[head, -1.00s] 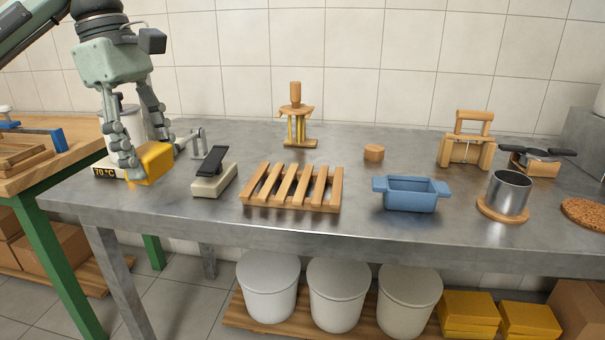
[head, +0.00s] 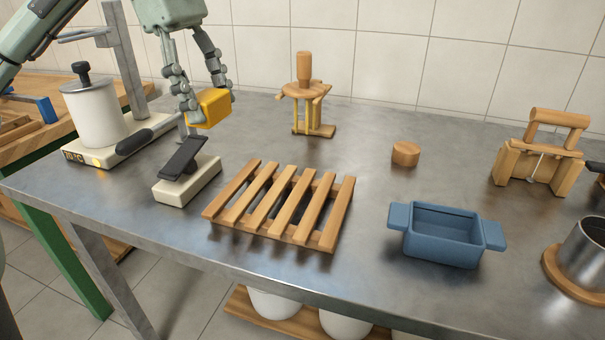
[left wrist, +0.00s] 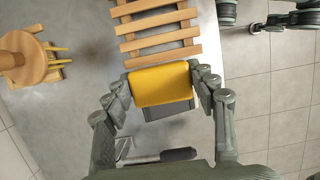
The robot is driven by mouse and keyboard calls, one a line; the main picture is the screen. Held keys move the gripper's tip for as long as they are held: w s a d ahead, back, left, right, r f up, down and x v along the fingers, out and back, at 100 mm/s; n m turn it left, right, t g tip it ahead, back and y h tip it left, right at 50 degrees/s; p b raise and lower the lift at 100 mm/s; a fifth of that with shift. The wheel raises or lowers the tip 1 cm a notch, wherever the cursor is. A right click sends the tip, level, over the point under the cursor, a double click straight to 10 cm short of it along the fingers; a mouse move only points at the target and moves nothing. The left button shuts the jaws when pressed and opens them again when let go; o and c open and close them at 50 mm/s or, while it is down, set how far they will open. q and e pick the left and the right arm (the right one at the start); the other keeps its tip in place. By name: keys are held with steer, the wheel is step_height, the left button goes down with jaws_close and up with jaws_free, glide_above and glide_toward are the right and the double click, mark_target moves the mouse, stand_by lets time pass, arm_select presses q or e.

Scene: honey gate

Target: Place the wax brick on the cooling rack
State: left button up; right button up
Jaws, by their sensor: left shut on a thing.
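The yellow wax brick (head: 211,107) is held in my left gripper (head: 208,100), above the table behind the black-topped device. The left wrist view also shows the wax brick (left wrist: 161,84) between the two fingers of my left gripper (left wrist: 162,88). The wooden slatted cooling rack (head: 281,205) lies flat on the metal table, to the right of and nearer than the brick in the head view. The rack (left wrist: 158,28) shows beyond the brick in the left wrist view, with no brick on its visible slats. My right gripper cannot be made out in the head view.
A white-based device with a black top (head: 187,178) stands left of the rack. A white pot (head: 96,112) on a heater is farther left. A wooden stand (head: 309,100) is behind the rack, a blue tub (head: 442,240) to its right. Bare metal table (head: 345,145) lies between them.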

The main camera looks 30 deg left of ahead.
arm_select(q)
steer(key=d+f, duration=0.2)
steer(key=d, duration=0.1)
steer(key=w+d+f, duration=0.1)
steer(key=d+f, duration=0.1)
steer(key=d, duration=0.2)
steer(key=w+d+f, duration=0.1)
steer(key=d+f, duration=0.1)
steer(key=d, duration=0.2)
steer(key=shift+w+f, duration=0.25)
steer(key=shift+f, duration=0.1)
steer(key=shift+d+f, duration=0.1)
steer(key=shift+f, duration=0.2)
step_height(320, 180, down, 4)
steer(key=shift+r+b, duration=0.2)
steer(key=shift+b, duration=0.15)
arm_select(e)
steer(key=shift+v, duration=1.15)
arm_select(q)
steer(key=shift+f, duration=0.1)
arm_select(e)
steer(key=shift+s+d+f, duration=0.15)
steer(key=shift+s, duration=0.1)
arm_select(q)
steer(key=o, duration=1.2)
arm_select(e)
steer(key=shift+r, duration=0.3)
